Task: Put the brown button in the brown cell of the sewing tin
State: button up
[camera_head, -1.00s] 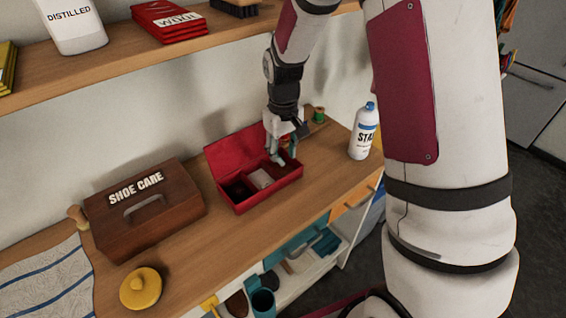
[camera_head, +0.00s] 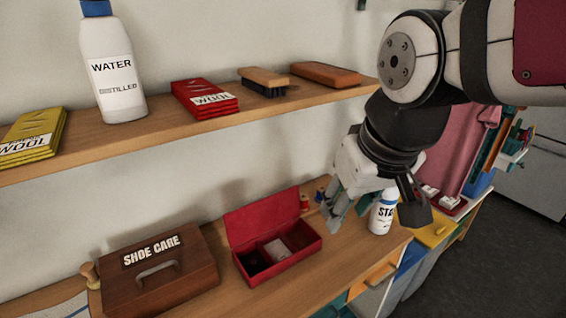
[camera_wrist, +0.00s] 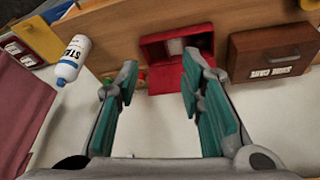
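The red sewing tin (camera_head: 287,263) stands on the wooden counter with its lid raised. It has a dark left cell, a pale middle cell and a dark reddish right cell; their contents are too small to tell apart. The tin (camera_wrist: 161,50) also shows in the wrist view, beyond the fingers. My gripper (camera_head: 342,206) is raised above and to the right of the tin, apart from it. In the wrist view my gripper (camera_wrist: 159,66) has its teal-padded fingers wide apart with nothing between them. I cannot pick out the brown button in either view.
The shoe care box (camera_head: 160,270) stands left of the tin. A white spray starch bottle (camera_head: 382,213) and thread spools (camera_head: 305,202) are to its right. Counter in front of the tin is clear.

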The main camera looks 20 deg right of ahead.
jog(key=shift+m+t, duration=0.3)
jog(key=shift+t, duration=0.2)
jog(key=s, duration=0.5)
jog(key=shift+r, duration=0.35)
jog(key=shift+c, duration=0.5)
